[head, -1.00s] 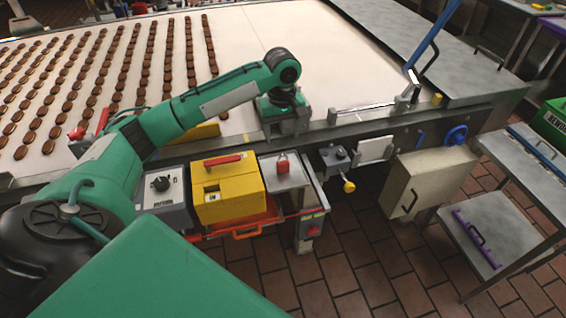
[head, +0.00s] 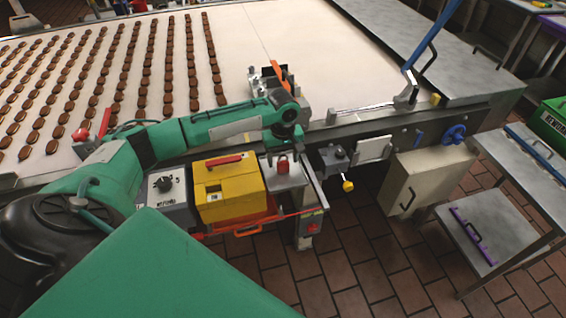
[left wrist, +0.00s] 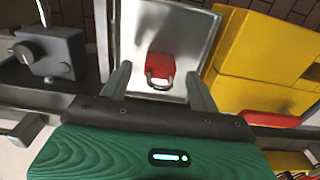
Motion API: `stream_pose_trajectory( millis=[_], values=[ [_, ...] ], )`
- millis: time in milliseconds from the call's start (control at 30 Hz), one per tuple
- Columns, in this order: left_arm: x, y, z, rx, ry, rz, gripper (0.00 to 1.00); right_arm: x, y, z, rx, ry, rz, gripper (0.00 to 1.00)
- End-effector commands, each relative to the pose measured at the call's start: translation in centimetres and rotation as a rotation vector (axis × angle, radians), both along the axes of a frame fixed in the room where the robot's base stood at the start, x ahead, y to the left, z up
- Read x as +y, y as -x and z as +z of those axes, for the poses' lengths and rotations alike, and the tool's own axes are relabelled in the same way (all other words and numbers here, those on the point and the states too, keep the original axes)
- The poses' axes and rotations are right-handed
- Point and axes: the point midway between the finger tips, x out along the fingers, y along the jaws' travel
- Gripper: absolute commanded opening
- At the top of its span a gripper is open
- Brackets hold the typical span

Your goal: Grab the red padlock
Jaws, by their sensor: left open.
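The red padlock (head: 283,166) sits on a grey metal plate to the right of the yellow box. In the left wrist view the padlock (left wrist: 160,66) has its dark shackle toward my gripper. My left gripper (left wrist: 161,87) is open and empty, with its two dark fingers apart. The padlock lies ahead, between the lines of the fingers. I cannot tell whether they touch it. In the head view my green left wrist is just above and behind the padlock, and the fingers are mostly hidden. My right gripper is not in view.
The yellow box (head: 227,190) with a red handle stands close left of the padlock. A knob unit (head: 336,158) with a yellow-tipped lever is to the right. The conveyor (head: 310,60) carries rows of brown biscuits behind. A tiled floor lies in front.

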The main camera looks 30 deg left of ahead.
Motion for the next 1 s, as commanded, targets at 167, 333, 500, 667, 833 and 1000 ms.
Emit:
stream_pose_trajectory(
  millis=[167,333,500,667,833,1000],
  values=[
    [0.0,0.0,0.0,0.0,0.0,0.0,0.38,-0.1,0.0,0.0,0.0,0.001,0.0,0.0],
    [0.0,0.0,0.1,0.0,0.0,0.0,0.11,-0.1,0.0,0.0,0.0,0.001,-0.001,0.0],
    [0.0,0.0,0.1,0.0,0.0,0.0,0.11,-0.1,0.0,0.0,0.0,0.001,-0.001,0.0],
    [0.0,0.0,0.5,-0.001,0.001,0.0,0.11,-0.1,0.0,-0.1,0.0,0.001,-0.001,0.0],
    [0.0,-0.1,2.2,-0.002,0.001,0.0,0.11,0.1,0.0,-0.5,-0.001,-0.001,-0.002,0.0],
    [0.0,-0.1,5.9,-0.006,0.001,-0.001,0.11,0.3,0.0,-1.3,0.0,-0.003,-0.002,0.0]
  ],
)
